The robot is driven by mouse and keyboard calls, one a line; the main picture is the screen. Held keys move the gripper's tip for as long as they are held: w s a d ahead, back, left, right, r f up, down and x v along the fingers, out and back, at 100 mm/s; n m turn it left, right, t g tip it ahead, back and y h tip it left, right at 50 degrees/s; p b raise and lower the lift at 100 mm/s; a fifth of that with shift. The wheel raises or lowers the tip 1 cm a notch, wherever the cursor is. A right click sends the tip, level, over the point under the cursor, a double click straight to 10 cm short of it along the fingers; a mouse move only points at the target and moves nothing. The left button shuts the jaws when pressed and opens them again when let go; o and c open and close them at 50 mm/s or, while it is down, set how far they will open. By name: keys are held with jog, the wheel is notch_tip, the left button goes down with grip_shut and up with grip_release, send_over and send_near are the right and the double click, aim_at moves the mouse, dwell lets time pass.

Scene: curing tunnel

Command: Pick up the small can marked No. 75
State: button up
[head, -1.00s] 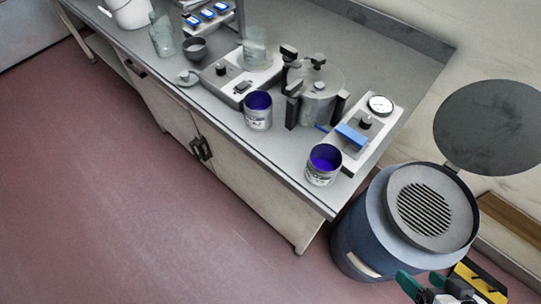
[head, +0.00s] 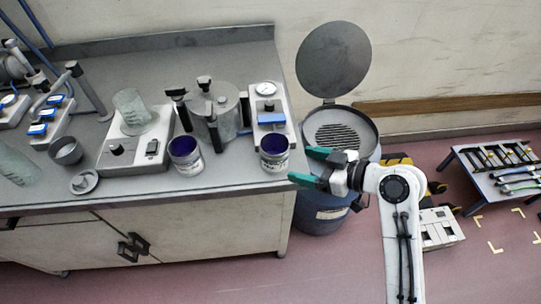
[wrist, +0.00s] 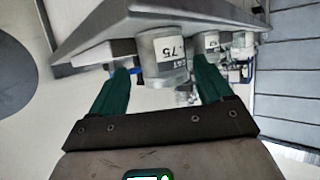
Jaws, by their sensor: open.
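The can marked 75 (wrist: 165,57) is a small pale tin with a white label, and its number reads in the wrist view. It appears to be the right-hand can (head: 275,155) in the head view, open-topped with deep blue inside, upright near the bench's front right corner. My gripper (head: 301,165) is open just right of it, its green fingers pointing left toward it. In the wrist view the can shows between the fingertips of my gripper (wrist: 161,68), with no clear contact. A similar blue-filled can (head: 186,156) stands farther left; its marking is unreadable in the head view.
The bench (head: 228,178) also holds a lidded metal pot (head: 222,115), a gauge box (head: 268,108) behind the right can, and a hotplate-like box (head: 135,152) with a beaker. A blue drum (head: 318,218) with its lid raised stands beside the bench's right end, under my gripper.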

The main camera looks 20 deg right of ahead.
aim_at(287, 159)
jog(key=x, duration=0.3)
jog(key=p+x, duration=0.1)
jog(key=x, duration=0.1)
jog(key=shift+w+a+r, duration=0.2)
jog(key=shift+w+a, duration=0.05)
jog(key=shift+w+a+f, duration=0.2)
jog(key=shift+w+f, duration=0.05)
jog(key=shift+w, duration=0.15)
jog(key=shift+c, duration=0.4)
jog(key=c, duration=0.7)
jog(key=shift+r, duration=0.2)
